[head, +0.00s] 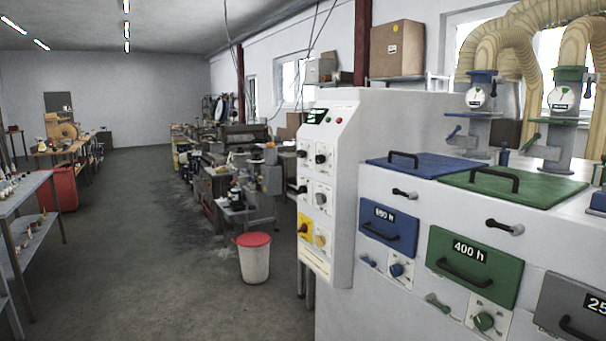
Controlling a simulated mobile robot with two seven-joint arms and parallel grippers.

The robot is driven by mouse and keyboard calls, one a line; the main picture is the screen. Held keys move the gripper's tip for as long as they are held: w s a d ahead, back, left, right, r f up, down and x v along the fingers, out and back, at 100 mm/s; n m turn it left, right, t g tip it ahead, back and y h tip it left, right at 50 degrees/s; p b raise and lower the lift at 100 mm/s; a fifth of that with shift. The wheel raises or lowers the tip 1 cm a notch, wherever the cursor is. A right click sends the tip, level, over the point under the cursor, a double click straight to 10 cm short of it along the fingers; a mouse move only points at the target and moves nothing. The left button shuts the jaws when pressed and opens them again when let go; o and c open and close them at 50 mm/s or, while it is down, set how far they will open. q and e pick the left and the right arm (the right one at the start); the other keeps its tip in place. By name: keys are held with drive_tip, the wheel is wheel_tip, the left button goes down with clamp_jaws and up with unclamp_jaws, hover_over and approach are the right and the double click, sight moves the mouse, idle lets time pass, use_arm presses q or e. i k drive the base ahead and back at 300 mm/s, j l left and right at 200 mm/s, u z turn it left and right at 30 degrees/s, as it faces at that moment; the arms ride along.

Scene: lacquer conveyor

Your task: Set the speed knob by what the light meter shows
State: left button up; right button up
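A white control panel (330,190) stands upright at the centre. It carries several dark knobs, among them an upper black knob (321,158), and a small dark display (317,116) with green marks too small to read. A blue knob (396,269) and a green knob (484,321) sit on white plates under the lamp-hour fronts to the right. I cannot tell which knob is the speed knob. Round dial gauges, one on the blue-topped duct (476,96) and one on the green-topped duct (562,95), have readings too small to tell. I see no clear light meter. Neither gripper is in view.
A blue front (388,226), a green front marked "400 h" (472,265) and a grey front (575,312) line the white machine. A white bin with a red lid (253,262) stands left of the panel. Open floor (140,250) lies to the left.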

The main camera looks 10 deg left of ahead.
sight(319, 158)
drive_tip(key=i+u, duration=0.25)
drive_tip(key=i, duration=1.35)
